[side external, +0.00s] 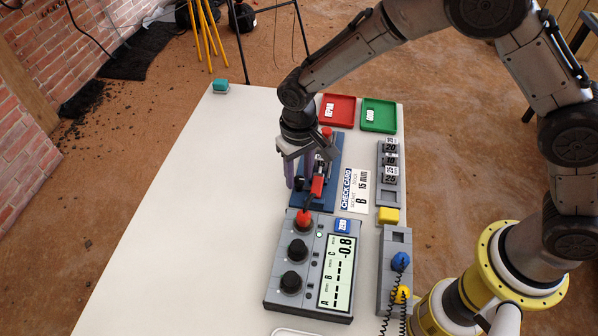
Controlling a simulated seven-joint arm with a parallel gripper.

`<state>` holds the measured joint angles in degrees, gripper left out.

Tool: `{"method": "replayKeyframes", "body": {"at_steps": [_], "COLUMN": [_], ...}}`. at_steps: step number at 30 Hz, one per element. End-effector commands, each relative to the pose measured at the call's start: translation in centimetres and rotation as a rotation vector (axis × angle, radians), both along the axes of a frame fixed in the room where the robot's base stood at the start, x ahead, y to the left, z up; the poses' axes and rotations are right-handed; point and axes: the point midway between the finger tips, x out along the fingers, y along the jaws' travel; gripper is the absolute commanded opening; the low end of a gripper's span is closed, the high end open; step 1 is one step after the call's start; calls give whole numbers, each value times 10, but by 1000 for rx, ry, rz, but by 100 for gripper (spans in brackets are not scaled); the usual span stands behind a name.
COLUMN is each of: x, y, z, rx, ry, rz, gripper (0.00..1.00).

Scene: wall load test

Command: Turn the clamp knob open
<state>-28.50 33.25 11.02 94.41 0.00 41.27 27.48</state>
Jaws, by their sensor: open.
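A blue clamp fixture (333,160) lies on the white table near its middle, partly hidden under my arm. A red part (326,131) shows at its far end and a red-and-black part (317,186) at its near end; I cannot tell which of these, if either, is the clamp knob. My gripper (298,178) points down over the fixture's left side. Its jaws are open, with nothing seen between them. Whether they touch the fixture is not clear.
A grey meter (278,293) with black knobs, a red plug (304,220) and a display reading -0.8 stands nearer.

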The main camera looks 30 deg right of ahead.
Motion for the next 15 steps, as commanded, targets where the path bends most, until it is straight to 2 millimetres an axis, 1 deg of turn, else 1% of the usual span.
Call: {"method": "replayKeyframes", "body": {"at_steps": [7, 8, 9, 15], "x": [0, 0, 0, 0], "y": [0, 0, 0, 0], "z": [-1, -1, -1, -1], "rx": [0, 0, 0, 0], "ry": [1, 1, 1, 1], "rz": [0, 0, 0, 0], "gripper": [44, 42, 35, 0]}}
